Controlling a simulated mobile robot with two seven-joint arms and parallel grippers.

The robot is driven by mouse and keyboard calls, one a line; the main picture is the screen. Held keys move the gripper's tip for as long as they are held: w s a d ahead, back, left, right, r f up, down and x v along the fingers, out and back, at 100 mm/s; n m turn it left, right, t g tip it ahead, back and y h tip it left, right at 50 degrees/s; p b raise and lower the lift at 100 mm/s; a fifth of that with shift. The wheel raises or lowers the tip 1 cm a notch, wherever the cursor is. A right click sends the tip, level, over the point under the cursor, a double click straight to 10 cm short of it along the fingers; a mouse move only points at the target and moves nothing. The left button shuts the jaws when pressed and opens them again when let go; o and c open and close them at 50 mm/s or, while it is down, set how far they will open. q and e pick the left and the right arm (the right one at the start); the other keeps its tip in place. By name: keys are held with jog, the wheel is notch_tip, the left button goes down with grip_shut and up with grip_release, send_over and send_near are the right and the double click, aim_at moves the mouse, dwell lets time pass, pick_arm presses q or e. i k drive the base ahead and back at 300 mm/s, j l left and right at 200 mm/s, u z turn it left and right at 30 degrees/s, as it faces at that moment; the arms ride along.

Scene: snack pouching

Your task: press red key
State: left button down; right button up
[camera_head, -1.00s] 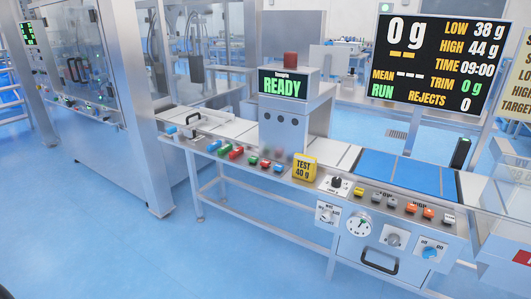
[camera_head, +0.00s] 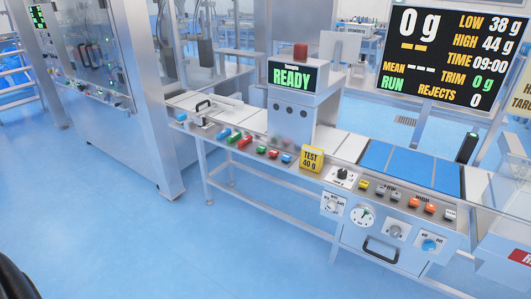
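A row of small coloured keys runs along the front ledge of the conveyor bench. One red key (camera_head: 244,142) is in the left group, beside green and blue ones. Another red key (camera_head: 274,154) is in the group below the READY display, between a green key (camera_head: 261,149) and a blue key (camera_head: 287,159). Two orange-red keys (camera_head: 414,203) are further right on the panel. Key labels are too small to read. Neither gripper is in view; only a dark curved part, which I cannot identify, shows at the lower left corner.
The READY display (camera_head: 292,77) stands on the bench with a red block on top. A yellow TEST 40 g block (camera_head: 311,158) sits on the front ledge. A large screen (camera_head: 440,58) reads 0 g. The blue floor (camera_head: 250,240) before the bench is clear.

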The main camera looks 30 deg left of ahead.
aim_at(273, 153)
jog(key=i+j+u, duration=0.1)
jog(key=i+u, duration=0.6)
jog(key=i+l+u, duration=0.1)
jog(key=i+u, duration=0.25)
jog(key=i+l, duration=0.2)
jog(key=i, duration=0.25)
jog(key=i+l+u, duration=0.1)
jog(key=i+l, duration=0.15)
jog(key=i, duration=0.15)
jog(key=i+l, duration=0.25)
jog(key=i, duration=0.15)
